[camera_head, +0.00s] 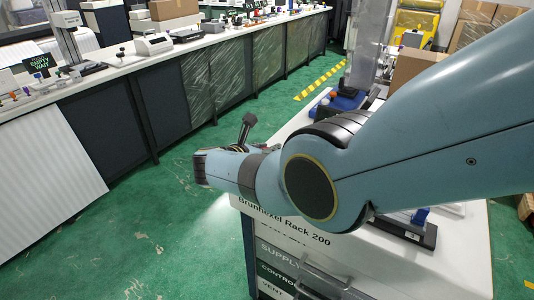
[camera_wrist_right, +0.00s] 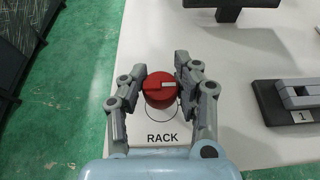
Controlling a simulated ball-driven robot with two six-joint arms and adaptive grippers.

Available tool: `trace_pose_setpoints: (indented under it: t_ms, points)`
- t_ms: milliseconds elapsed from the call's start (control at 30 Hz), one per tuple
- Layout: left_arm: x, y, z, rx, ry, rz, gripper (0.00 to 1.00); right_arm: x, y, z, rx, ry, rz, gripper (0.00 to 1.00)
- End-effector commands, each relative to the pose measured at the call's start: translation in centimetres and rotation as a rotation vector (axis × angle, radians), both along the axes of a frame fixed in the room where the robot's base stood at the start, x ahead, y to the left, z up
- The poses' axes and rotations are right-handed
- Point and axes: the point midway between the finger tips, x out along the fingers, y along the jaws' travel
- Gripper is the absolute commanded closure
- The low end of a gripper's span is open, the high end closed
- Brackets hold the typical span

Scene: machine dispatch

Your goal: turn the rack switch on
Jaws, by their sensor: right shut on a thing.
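The rack switch (camera_wrist_right: 159,92) is a round red knob with a pale pointer bar on its face. The bar lies roughly crosswise and reaches toward the right edge. A thin dark ring and the printed word RACK show below it on the white top. My right gripper (camera_wrist_right: 160,88) is shut on the knob, one finger on its left side and one on its right. In the head view my right arm reaches in from the right over the rack and hides the knob. My left gripper is not in view.
The white rack top (camera_head: 445,262) carries a dark base (camera_head: 408,232) and a cardboard box (camera_head: 418,68). In the wrist view, a dark block marked 1 (camera_wrist_right: 297,97) stands right of the knob. A long workbench (camera_head: 165,58) runs along the left. Green floor (camera_head: 150,220) lies between.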

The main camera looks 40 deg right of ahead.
Motion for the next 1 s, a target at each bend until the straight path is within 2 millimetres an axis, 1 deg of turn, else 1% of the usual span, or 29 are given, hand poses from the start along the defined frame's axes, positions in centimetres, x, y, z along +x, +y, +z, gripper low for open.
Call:
trace_pose_setpoints:
  t_ms: [33,300,333,500,833,1000]
  points:
    - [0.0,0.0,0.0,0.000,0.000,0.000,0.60,0.0,0.3,-0.1,0.005,0.000,0.000,1.00]
    - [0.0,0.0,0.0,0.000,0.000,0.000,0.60,0.0,0.4,-0.1,0.007,-0.001,0.002,1.00]
    - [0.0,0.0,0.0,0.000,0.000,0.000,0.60,0.0,0.4,-0.1,0.007,-0.001,0.002,0.66]
    - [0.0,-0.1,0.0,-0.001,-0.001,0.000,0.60,0.0,0.3,-0.1,0.005,0.000,0.001,0.44]
    - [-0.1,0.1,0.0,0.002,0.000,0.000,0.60,0.0,0.1,0.0,0.002,0.000,0.001,0.43]
    - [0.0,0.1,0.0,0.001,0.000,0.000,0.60,0.1,0.2,0.9,0.004,-0.003,0.000,0.43]
